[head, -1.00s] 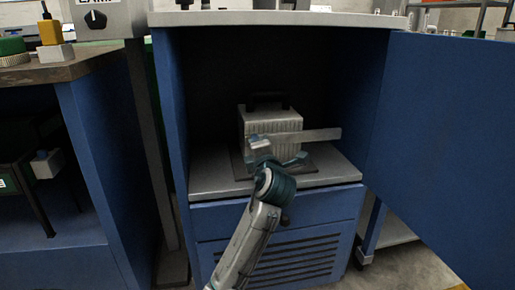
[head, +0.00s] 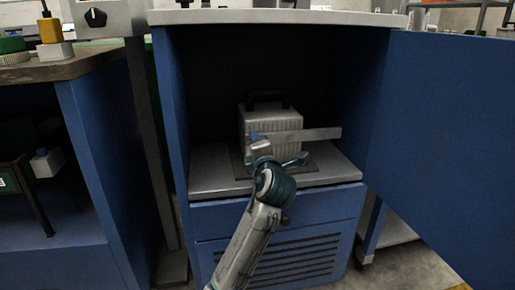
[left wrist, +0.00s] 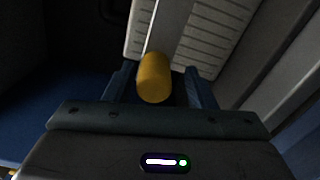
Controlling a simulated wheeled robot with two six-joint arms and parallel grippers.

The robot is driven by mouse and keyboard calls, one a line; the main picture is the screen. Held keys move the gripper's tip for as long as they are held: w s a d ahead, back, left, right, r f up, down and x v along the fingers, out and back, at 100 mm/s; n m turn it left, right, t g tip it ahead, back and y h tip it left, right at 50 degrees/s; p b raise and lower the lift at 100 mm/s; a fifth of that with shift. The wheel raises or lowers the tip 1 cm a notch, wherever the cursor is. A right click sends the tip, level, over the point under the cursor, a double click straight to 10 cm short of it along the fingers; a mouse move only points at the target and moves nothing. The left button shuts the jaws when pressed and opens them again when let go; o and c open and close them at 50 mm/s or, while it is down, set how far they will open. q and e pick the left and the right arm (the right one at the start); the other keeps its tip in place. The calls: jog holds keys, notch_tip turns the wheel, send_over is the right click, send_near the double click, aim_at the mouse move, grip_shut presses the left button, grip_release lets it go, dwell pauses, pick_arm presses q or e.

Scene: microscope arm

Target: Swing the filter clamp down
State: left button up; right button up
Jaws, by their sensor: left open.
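The filter clamp (head: 318,134) is a flat grey bar lying nearly level across the front of a ribbed pale filter box (head: 285,121) inside the blue cabinet. In the left wrist view the bar (left wrist: 172,28) runs away from a yellow cylindrical knob (left wrist: 154,78). My left gripper (head: 278,149) is in front of the box, at the bar's left part. In the left wrist view its two open fingers (left wrist: 160,88) stand on either side of the knob, with gaps visible. The knob is hidden in the head view. My right gripper is not in view.
The blue cabinet door (head: 445,140) stands open on the right. The box sits on a grey shelf (head: 215,178) with a dark handle (head: 268,97) on top. Cabinet side walls close in left and right. A bench (head: 60,66) stands at the left.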

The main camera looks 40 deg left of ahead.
pick_arm(q)
jog(key=shift+s+d, duration=0.15)
jog(key=shift+d, duration=0.1)
jog(key=p+v, duration=0.3)
jog(key=v, duration=0.7)
jog(key=shift+s+r, duration=0.1)
jog(key=shift+s, duration=0.05)
